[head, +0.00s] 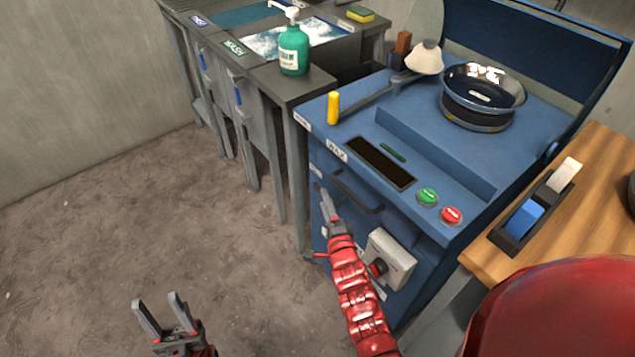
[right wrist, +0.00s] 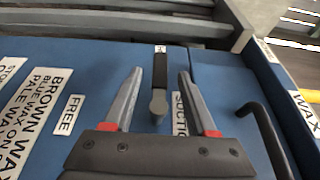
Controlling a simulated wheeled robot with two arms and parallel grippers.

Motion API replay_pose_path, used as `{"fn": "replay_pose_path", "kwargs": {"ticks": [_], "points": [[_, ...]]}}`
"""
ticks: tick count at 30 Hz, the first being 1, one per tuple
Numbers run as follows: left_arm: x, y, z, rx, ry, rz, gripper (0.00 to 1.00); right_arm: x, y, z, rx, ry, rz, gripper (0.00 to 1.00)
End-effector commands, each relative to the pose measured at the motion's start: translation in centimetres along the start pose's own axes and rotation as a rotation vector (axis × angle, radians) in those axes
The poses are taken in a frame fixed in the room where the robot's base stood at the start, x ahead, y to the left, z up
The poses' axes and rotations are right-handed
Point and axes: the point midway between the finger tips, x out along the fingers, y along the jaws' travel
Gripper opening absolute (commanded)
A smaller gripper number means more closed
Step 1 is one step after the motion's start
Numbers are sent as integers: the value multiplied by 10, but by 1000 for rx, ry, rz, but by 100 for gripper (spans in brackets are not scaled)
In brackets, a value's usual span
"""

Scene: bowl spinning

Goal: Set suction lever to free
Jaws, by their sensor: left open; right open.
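The suction lever (right wrist: 158,104), a dark bar with a grey rounded end, is on the blue machine's front in the right wrist view. My right gripper (right wrist: 160,76) is open, with one finger on each side of the lever; gaps show on both sides. The FREE label (right wrist: 68,115) lies left of the left finger. The SUCTION label (right wrist: 179,116) is partly hidden by the right finger. In the head view my right gripper (head: 327,204) is at the machine front, hiding the lever. My left gripper (head: 158,313) is open and empty above the floor.
The blue machine (head: 440,150) carries a shiny bowl (head: 484,90), green (head: 428,196) and red (head: 452,215) buttons and a yellow-handled lever (head: 333,107). A dark handle (head: 358,192) and a grey knob box (head: 391,258) stick out near my right gripper. Floor at left is clear.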

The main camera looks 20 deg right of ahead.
Motion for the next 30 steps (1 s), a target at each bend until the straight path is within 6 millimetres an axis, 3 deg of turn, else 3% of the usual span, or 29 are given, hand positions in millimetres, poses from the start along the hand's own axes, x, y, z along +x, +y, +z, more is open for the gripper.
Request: {"fn": "replay_pose_path", "kwargs": {"ticks": [6, 12, 25, 26, 30], "points": [[-3, 0, 1, 0, 0, 0, 50, 44, -1, 0, 0, 0, -4, 57], [-6, 0, 1, 0, 0, 0, 50, 70, -1, 0, -2, 0, -4, 57], [-6, 0, 1, 0, 0, 0, 50, 79, 0, 0, -1, -1, 0, 57], [-6, 0, 1, 0, 0, 0, 50, 79, 0, 0, -1, -1, 0, 56], [-6, 0, 1, 0, 0, 0, 50, 79, 0, 0, -1, -1, 0, 30]]}}
